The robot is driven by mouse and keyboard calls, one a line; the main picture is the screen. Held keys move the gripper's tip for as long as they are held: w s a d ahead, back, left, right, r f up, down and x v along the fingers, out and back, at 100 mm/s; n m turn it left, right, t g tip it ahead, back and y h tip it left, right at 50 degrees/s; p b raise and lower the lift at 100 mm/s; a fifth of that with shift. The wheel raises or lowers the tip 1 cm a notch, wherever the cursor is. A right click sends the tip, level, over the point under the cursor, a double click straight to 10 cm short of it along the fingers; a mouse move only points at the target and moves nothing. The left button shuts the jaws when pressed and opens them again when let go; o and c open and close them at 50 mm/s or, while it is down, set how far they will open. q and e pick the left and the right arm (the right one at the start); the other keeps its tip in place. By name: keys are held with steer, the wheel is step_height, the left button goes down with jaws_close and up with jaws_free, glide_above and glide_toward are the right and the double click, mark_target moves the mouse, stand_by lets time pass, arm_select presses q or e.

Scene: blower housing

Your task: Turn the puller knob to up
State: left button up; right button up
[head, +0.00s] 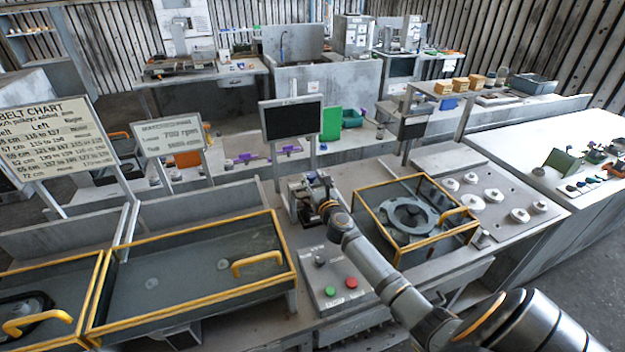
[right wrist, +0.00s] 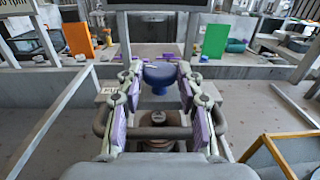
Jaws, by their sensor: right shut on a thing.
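The puller knob (right wrist: 158,76) is a blue, rounded knob in the right wrist view, flaring above a narrower stem. My right gripper (right wrist: 159,82) is shut on it, with one purple-padded finger at each side. In the head view my right gripper (head: 318,194) is at the small grey puller unit on the bench, behind the button panel. There the gripper and wrist cover most of the unit, and the knob cannot be made out. Which way the knob is turned is not clear. My left gripper is not in view.
A button panel (head: 331,277) with green and red buttons lies in front of the unit. A yellow-framed cover (head: 190,275) is at left, another (head: 415,215) at right. A dark screen (head: 291,118) stands behind. White round parts lie on a plate (head: 470,160) at right.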

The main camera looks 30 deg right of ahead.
steer(key=shift+d+f+n+y+b, duration=0.1)
steer(key=shift+d+n+y+b, duration=0.1)
steer(key=shift+n+y, duration=0.3)
steer(key=shift+d+n+y+b, duration=0.15)
steer(key=shift+n+y, duration=0.15)
steer(key=shift+y, duration=0.4)
steer(key=n+y+b, duration=0.2)
steer(key=y+b, duration=0.2)
steer(key=d+n+g+y+b, duration=0.1)
steer(key=n+y+b, duration=0.2)
steer(key=y+b, duration=0.1)
steer(key=n+g+y+b, duration=0.1)
steer(key=n+y+b, duration=0.2)
steer(key=b, duration=0.3)
steer(key=shift+w+d+f+y, duration=0.15)
steer(key=shift+w+d+y, duration=0.15)
steer(key=shift+y, duration=0.2)
steer(key=shift+r+n+g+y+b, duration=0.25)
steer(key=shift+n+g+y+b, duration=0.65)
steer(key=shift+b, duration=0.35)
steer(key=o, duration=1.2)
steer(key=shift+c, duration=0.2)
